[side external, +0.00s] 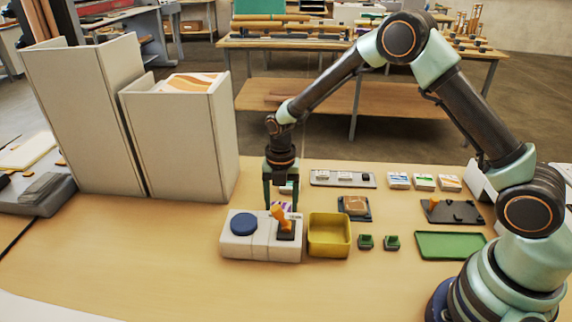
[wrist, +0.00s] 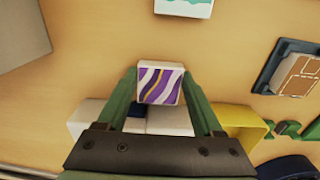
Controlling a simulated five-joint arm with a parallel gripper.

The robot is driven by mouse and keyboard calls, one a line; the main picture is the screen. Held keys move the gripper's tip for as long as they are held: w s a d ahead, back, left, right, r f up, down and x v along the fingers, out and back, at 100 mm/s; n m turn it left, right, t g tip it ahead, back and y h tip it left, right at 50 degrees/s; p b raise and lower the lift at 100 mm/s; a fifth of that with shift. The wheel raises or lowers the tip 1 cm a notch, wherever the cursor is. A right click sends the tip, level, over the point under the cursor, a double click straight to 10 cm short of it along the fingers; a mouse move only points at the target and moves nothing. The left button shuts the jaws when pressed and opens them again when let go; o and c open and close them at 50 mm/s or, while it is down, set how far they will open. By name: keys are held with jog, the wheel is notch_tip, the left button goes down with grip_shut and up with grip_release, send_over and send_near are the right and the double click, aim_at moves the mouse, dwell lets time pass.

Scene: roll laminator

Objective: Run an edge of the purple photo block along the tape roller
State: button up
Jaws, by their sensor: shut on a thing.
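The purple photo block (wrist: 160,82) has a white, purple and gold wavy face. In the wrist view it sits between the green fingers of my gripper (wrist: 159,78), which is shut on it. In the side view my gripper (side external: 281,202) points straight down behind a white unit, and only a little purple of the block (side external: 284,206) shows. The white unit (side external: 262,246) has a blue disc (side external: 243,224) and an orange lever (side external: 281,219) on a dark base. It looks like the tape roller station. Whether the block touches it I cannot tell.
A yellow bin (side external: 329,234) stands right beside the white unit. Two small green blocks, a green tray (side external: 450,245) and a dark tray with a brown block (side external: 355,207) lie further right. Tall grey boxes (side external: 180,135) stand at left. The table's front is clear.

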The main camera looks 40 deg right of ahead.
jog(key=shift+w+d, duration=0.3)
jog(key=shift+d, duration=0.05)
jog(key=shift+r, duration=3.55)
